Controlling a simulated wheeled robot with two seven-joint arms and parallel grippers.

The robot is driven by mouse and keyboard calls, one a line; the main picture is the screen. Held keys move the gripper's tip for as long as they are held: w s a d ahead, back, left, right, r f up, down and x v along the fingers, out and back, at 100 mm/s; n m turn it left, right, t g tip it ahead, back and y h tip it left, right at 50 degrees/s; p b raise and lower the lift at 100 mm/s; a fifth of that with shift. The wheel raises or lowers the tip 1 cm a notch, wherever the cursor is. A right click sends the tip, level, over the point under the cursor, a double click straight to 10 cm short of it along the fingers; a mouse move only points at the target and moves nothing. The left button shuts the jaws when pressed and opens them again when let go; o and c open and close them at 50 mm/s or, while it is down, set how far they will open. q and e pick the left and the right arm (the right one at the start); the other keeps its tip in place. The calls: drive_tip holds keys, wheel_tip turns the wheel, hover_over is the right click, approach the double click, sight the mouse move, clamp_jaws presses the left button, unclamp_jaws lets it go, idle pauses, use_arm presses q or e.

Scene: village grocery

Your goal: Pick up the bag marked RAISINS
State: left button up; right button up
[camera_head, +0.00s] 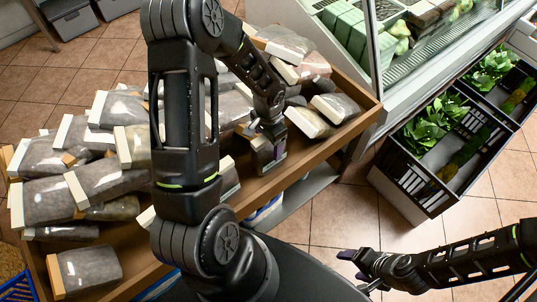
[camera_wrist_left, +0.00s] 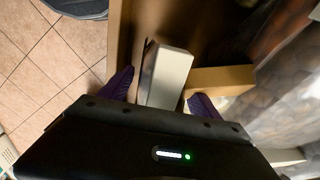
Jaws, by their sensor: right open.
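Many clear bags with grey-brown contents and white or tan header strips lie in the wooden bin (camera_head: 330,123) in the head view. No RAISINS marking is readable on any of them. My left gripper (camera_head: 268,158) is low in the bin near its front wall. In the left wrist view, its purple fingertips (camera_wrist_left: 160,95) are apart, with a bag's white header (camera_wrist_left: 166,75) between them; whether they grip it is unclear. My right gripper (camera_head: 362,268) is open and empty over the floor at the lower right.
My left arm hides the middle of the bin. A glass-fronted counter (camera_head: 440,50) stands behind at the right. Black crates with green produce (camera_head: 437,125) stand at the right. Tiled floor (camera_head: 340,215) is clear between bin and crates.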

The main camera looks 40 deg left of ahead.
use_arm(q)
clamp_jaws()
idle(0.6)
